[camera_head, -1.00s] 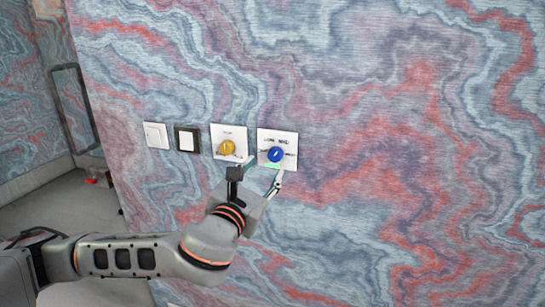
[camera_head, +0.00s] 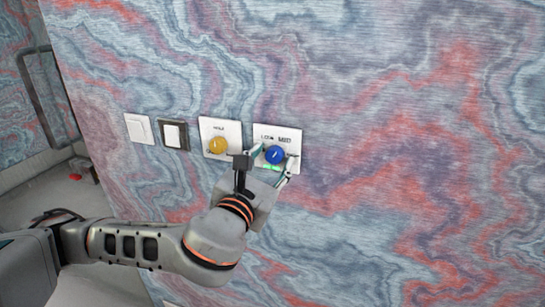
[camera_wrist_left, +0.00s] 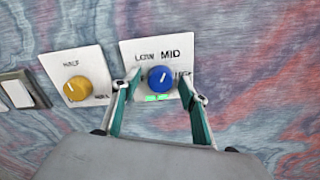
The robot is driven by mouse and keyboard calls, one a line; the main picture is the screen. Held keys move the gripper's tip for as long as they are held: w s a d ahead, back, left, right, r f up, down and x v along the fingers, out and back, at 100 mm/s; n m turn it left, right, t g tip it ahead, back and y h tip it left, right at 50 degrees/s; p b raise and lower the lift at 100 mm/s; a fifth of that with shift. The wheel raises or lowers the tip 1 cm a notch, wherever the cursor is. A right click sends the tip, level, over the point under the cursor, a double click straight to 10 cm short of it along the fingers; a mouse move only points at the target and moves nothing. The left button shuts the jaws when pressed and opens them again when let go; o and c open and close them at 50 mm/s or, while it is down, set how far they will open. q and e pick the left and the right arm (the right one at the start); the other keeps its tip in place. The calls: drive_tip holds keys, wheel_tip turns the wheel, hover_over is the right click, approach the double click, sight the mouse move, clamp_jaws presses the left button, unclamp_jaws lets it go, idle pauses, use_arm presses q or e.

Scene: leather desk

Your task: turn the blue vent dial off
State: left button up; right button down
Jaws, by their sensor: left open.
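The blue vent dial (camera_head: 275,155) sits on a white wall plate (camera_head: 293,136) with "LOW" and "MID" printed above it. In the left wrist view the blue dial (camera_wrist_left: 161,79) has a white pointer mark tilted up and slightly right, and green lit marks below it. My left gripper (camera_head: 272,160) is open, with one finger on each side of the dial; it also shows in the left wrist view (camera_wrist_left: 160,86). The fingertips are close to the dial, but I cannot tell whether they touch it. Part of the lettering at the right is hidden by a finger. My right gripper is not in view.
A yellow dial (camera_head: 217,145) on its own white plate is just left of the blue one. Further left are a dark-framed switch (camera_head: 172,135) and a white switch (camera_head: 139,129). The patterned wall (camera_head: 400,120) to the right is clear.

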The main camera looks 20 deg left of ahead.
use_arm(q)
drive_tip(key=shift+s, duration=0.1)
drive_tip(key=c, duration=1.1)
